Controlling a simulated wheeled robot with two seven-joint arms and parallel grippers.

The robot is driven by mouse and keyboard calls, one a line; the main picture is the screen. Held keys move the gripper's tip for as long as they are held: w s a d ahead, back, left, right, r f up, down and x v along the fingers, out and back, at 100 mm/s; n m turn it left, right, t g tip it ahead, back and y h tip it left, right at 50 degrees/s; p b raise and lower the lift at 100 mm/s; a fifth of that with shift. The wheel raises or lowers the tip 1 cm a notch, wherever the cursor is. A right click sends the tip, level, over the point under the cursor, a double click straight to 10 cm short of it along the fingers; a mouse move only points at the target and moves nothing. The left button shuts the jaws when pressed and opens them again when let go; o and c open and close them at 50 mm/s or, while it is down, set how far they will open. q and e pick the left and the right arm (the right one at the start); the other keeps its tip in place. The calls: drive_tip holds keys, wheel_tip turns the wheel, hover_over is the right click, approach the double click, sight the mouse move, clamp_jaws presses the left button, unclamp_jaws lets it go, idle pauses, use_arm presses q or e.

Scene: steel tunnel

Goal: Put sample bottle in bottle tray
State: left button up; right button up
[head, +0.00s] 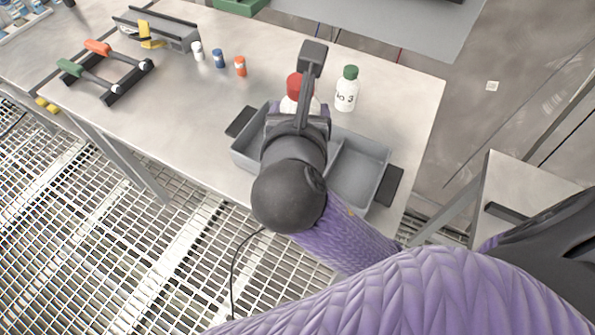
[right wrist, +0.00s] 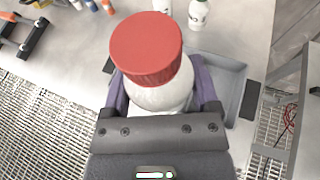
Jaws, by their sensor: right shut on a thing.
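A white sample bottle with a red cap (head: 295,84) is held in my right gripper (head: 297,106). In the right wrist view the bottle (right wrist: 160,95) is roughly upright, cap towards the camera, between the purple fingers. The grey bottle tray (head: 375,148) lies on the table with dark handles on both ends. Its right compartment looks empty; my wrist hides much of the left one. The held bottle appears over the tray's far side; its base and height are hidden. My left gripper is not in view.
A green-capped white bottle (head: 347,90) stands behind the tray. Another white bottle (right wrist: 162,5) is partly visible in the right wrist view. Small white, blue and orange-capped bottles (head: 219,58) and a rack with orange and green-handled tools (head: 105,72) are at left.

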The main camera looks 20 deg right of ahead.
drive_tip(key=shift+w+a+r+n+t+y, duration=0.1)
drive_tip(key=shift+w+a+n+t+y, duration=0.2)
drive_tip(key=shift+w+a+n+y, duration=0.15)
drive_tip(key=w+f+n+t+y+p, duration=0.1)
drive_tip(key=w+f+n+y, duration=0.25)
drive_tip(key=w, duration=0.25)
drive_tip(key=w+f+n+y+p, duration=0.1)
drive_tip(key=w+f+n+y, duration=0.15)
drive_tip(key=w+f, duration=0.2)
drive_tip(key=shift+y, duration=0.65)
drive_tip(key=f+b, duration=0.1)
drive_tip(key=f, duration=0.2)
drive_tip(key=w+f+b, duration=0.1)
drive_tip(key=f+b, duration=0.1)
drive_tip(key=f, duration=0.1)
drive_tip(key=f+b, duration=0.2)
drive_tip(key=f, duration=0.2)
drive_tip(key=shift+w, duration=0.3)
drive_tip(key=shift+r, duration=0.1)
drive_tip(key=o, duration=1.3)
drive_tip(key=shift+r, duration=0.15)
use_arm(q)
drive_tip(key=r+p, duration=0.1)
drive_tip(key=p, duration=0.3)
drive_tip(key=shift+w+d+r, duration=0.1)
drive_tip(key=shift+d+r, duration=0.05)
use_arm(e)
drive_tip(key=v, duration=1.2)
